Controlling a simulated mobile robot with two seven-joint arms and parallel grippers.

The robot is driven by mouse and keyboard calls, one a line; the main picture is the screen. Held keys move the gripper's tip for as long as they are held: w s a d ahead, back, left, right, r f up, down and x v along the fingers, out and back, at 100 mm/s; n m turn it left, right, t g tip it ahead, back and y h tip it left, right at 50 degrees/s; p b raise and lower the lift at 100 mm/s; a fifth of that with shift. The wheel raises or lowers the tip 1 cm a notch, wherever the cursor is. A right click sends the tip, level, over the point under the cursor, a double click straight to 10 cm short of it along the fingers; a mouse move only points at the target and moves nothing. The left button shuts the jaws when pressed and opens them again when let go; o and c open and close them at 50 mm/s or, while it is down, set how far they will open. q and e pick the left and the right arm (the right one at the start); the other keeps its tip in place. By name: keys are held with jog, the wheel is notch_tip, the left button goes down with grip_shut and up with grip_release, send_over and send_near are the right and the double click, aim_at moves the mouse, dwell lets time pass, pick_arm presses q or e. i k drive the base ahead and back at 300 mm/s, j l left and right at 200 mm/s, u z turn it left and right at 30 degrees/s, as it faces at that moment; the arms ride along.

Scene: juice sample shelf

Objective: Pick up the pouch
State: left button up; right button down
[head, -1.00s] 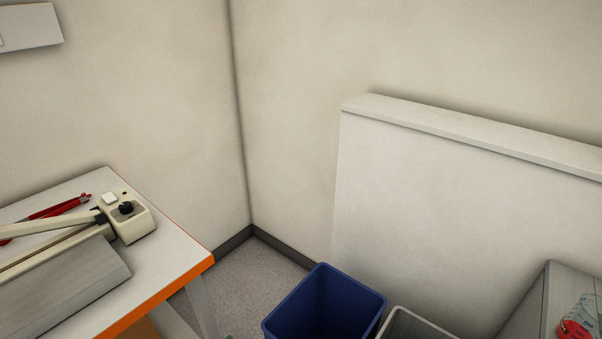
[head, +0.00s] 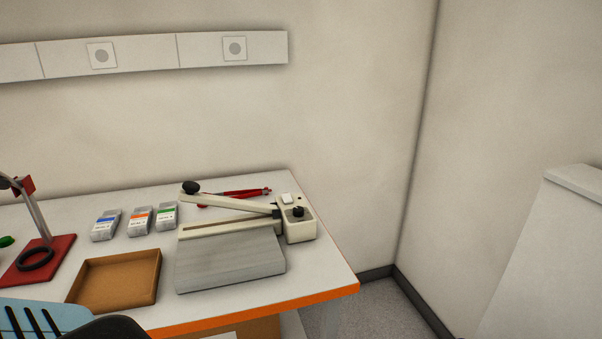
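I cannot make out a pouch for certain in the head view. Three small pale packets with blue, orange and green labels stand in a row on the table: the blue-labelled one (head: 105,225), the orange-labelled one (head: 140,221) and the green-labelled one (head: 167,216). I cannot tell whether they are pouches or boxes. A long-armed bench sealer (head: 299,222) with a grey plate in front stands to their right. Neither of my grippers is in view.
The white table (head: 325,268) has an orange edge. On it are an empty brown tray (head: 152,282), a red-based stand (head: 58,253) and a red tool (head: 240,195). A light-blue slotted piece (head: 35,310) and a dark curved shape (head: 115,328) cover the lower left. Floor shows right of the table.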

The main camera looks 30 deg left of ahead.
aim_at(107, 224)
jog(key=u, duration=2.35)
